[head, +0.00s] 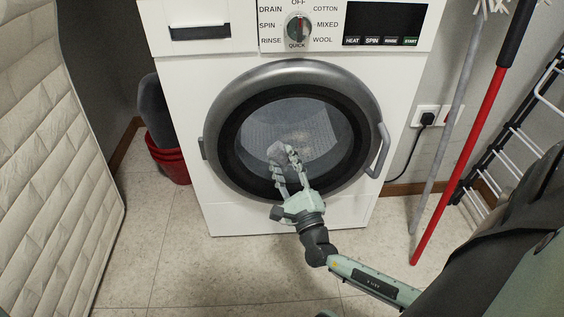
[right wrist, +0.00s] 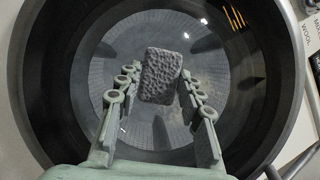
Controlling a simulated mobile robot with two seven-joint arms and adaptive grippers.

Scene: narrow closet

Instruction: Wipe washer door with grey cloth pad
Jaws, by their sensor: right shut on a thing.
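The white washer (head: 230,130) has a closed round door (head: 300,64) with a grey outer ring, a black inner ring and dark glass. A faint brownish smudge (head: 301,137) shows on the glass near its middle. My right gripper (head: 285,162) is in front of the lower middle of the glass, shut on the grey cloth pad (head: 281,152). In the right wrist view the pad (right wrist: 161,76) is a rough grey block between the fingertips, with the door glass behind it. I cannot tell whether the pad touches the glass. My left gripper is out of view.
The door handle (head: 384,150) is at the door's right. A red bucket (head: 168,160) stands left of the washer, and a quilted pale panel (head: 55,170) further left. A red pole (head: 460,160), a grey pole (head: 445,120) and a black rack (head: 510,130) are at the right. Floor in front is clear.

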